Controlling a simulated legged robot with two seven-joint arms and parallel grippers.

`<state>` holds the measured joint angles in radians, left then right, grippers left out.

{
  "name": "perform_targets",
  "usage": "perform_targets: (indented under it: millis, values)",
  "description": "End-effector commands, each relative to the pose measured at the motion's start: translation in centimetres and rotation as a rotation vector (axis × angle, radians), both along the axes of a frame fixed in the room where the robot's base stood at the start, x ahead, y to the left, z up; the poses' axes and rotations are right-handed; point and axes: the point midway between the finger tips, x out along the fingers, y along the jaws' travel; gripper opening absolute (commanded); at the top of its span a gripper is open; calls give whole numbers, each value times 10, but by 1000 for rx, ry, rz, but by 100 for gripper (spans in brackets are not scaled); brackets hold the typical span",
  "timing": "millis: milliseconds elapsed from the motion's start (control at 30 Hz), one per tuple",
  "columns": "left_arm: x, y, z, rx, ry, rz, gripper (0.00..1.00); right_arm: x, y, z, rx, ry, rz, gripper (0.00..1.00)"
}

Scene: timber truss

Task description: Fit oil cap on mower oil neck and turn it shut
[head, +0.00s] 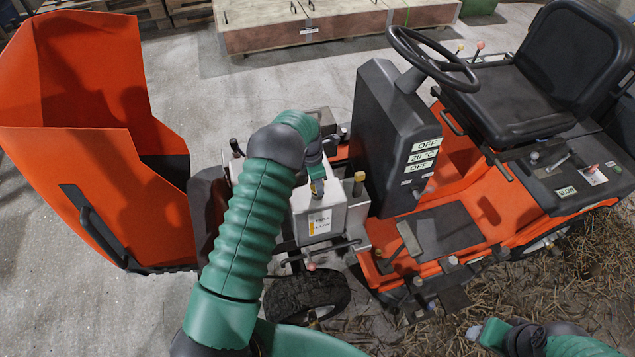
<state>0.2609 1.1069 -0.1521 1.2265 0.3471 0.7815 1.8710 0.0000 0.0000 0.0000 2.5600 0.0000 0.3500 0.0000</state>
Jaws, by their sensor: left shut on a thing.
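The mower's engine has a pale box-shaped housing (318,222) with a label on its front, in the middle of the head view. My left gripper (317,185) points down just above the top of this housing. It is shut on a small, dark and yellowish thing that seems to be the oil cap, mostly hidden by the fingers. Whether the cap touches the oil neck cannot be told, as the gripper hides that spot. A yellow-topped post (359,178) stands just right of the gripper. My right gripper (474,332) is low at the right, its jaws unclear.
The orange hood (85,130) is swung open at the left. A dark console (395,135) with labels and the steering wheel (432,58) rise right of the engine. The black seat (540,75) is farther right. Straw (580,255) covers the floor at lower right.

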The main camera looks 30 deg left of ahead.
Motion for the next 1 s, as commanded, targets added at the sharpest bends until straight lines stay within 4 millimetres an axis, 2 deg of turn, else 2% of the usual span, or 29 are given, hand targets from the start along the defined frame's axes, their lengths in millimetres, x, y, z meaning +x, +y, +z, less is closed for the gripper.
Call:
perform_targets:
  millis: [600,633,800,1000]
  values:
    - [0,0,-20,0,0,0,0,0,0,-12,0,0,0,60]
    - [0,0,-18,0,0,0,43,0,0,-11,0,0,0,60]
    - [0,0,-18,0,0,0,64,0,0,-11,0,0,0,60]
    - [0,0,-18,0,0,0,64,0,0,-11,0,0,0,60]
